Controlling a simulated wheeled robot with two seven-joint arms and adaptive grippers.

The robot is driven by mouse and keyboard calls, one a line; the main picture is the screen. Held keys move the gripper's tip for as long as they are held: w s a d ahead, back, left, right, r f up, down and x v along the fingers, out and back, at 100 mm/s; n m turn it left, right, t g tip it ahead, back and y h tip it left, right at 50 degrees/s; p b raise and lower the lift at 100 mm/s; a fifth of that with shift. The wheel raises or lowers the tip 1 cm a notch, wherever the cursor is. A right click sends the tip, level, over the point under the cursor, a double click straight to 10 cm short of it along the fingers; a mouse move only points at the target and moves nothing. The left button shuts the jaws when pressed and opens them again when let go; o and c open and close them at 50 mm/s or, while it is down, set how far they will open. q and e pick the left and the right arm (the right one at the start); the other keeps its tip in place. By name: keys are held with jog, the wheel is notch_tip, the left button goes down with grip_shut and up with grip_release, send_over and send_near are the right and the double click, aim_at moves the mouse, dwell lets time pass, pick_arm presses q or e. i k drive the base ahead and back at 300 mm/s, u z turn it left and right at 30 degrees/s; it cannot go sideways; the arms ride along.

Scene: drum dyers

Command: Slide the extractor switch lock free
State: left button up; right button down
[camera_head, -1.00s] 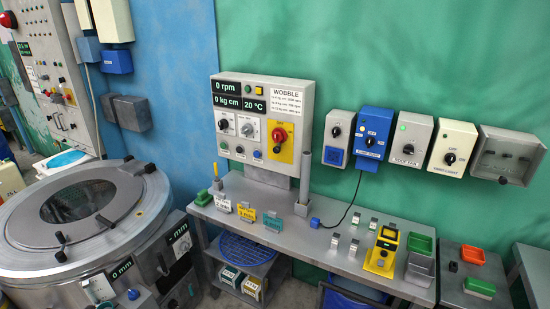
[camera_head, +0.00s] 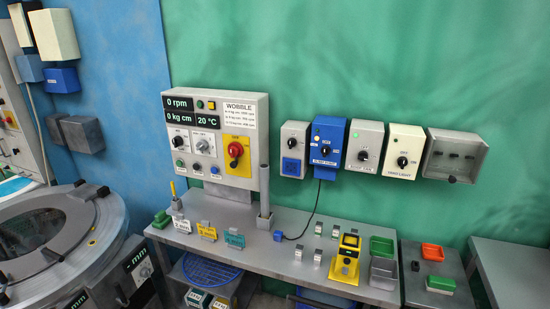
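Several switch boxes hang in a row on the green wall. They are a grey box with a blue socket (camera_head: 292,149), a blue box (camera_head: 326,145), a grey box with a green light (camera_head: 364,146) and a white box (camera_head: 402,152). The labels are mostly too small to read, so I cannot tell which is the extractor switch, and no lock is clearly visible. A control panel (camera_head: 215,140) at the left carries a red rotary switch (camera_head: 236,150) on a yellow plate. Neither of my grippers is in view.
A grey bench (camera_head: 325,279) below holds tags, small switches, a yellow device (camera_head: 345,262) and green and grey trays. An open grey box (camera_head: 453,156) hangs right of the switches. A round drum machine (camera_head: 60,240) stands at the left. The space before the switch boxes is clear.

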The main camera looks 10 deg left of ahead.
aim_at(233, 164)
jog(key=z, duration=0.05)
jog(key=i, duration=1.2)
jog(key=u, duration=0.35)
